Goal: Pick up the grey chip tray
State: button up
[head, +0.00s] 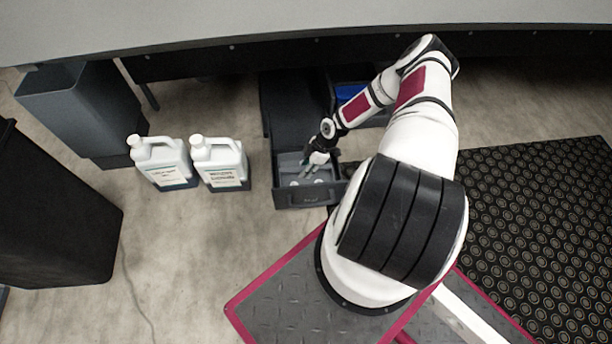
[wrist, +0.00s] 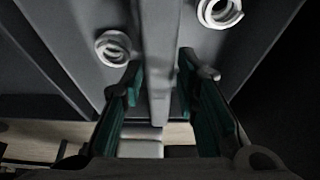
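The grey chip tray (head: 290,163) appears to be the grey compartment lining inside the open dark drawer; its outline is hard to separate from the drawer. White coiled pieces lie in it, and two show in the wrist view. A grey upright bar (wrist: 156,60) runs down the middle of the wrist view, seemingly part of the tray. My gripper (head: 306,169) reaches down into the drawer. In the wrist view, its teal-sided fingers (wrist: 160,78) are apart, one on each side of the bar, with gaps visible. My arm hides nothing of the drawer front's middle.
The drawer front (head: 300,197) stands out from a dark cabinet under the bench (head: 250,35). Two white jugs (head: 165,160) (head: 220,160) stand left of it. A blue-topped bin (head: 350,92) is behind. Dark bins stand far left; a patterned mat (head: 540,220) lies right.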

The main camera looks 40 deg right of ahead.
grip_shut()
jog(key=shift+r, duration=0.15)
notch_tip(320, 180, up, 10)
jog(key=p, duration=0.4)
